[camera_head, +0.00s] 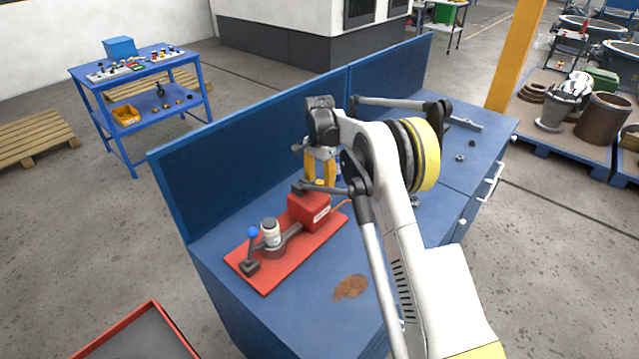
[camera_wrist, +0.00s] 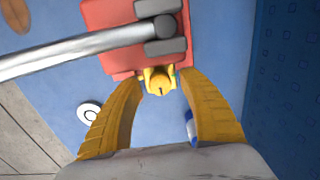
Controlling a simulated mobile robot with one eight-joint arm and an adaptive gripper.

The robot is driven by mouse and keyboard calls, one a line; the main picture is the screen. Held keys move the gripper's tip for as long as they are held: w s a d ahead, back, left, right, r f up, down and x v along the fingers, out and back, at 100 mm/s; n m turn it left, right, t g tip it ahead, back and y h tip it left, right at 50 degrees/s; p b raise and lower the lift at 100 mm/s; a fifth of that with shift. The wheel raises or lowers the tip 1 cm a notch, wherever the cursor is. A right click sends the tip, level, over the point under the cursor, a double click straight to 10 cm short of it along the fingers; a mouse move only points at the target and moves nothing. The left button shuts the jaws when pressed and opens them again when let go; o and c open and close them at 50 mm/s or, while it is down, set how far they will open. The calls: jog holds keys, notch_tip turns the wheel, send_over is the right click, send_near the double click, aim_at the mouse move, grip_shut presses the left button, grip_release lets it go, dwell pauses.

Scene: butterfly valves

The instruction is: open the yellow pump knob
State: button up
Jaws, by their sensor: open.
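The yellow knob (camera_wrist: 160,83) shows in the wrist view at the edge of the red pump block (camera_wrist: 112,62). My gripper (camera_wrist: 161,78) is open, with its two yellow fingers on either side of the knob. The fingertips are close to it; I cannot tell whether they touch it. In the head view, my gripper (camera_head: 319,181) points down just behind the red pump block (camera_head: 309,210). The knob is hidden there by my gripper and arm. The pump stands on a red base plate (camera_head: 265,282) on the blue workbench.
A lever with a blue ball (camera_head: 253,232) and a pale cylinder (camera_head: 270,230) stand on the plate. A blue back panel (camera_head: 255,145) rises behind the bench. A rusty patch (camera_head: 350,288) lies in front. A silver bar (camera_wrist: 75,50) crosses the wrist view.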

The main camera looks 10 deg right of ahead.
aim_at(319, 182)
grip_shut()
jog(key=shift+n, duration=0.8)
grip_release()
notch_tip(319, 182, up, 12)
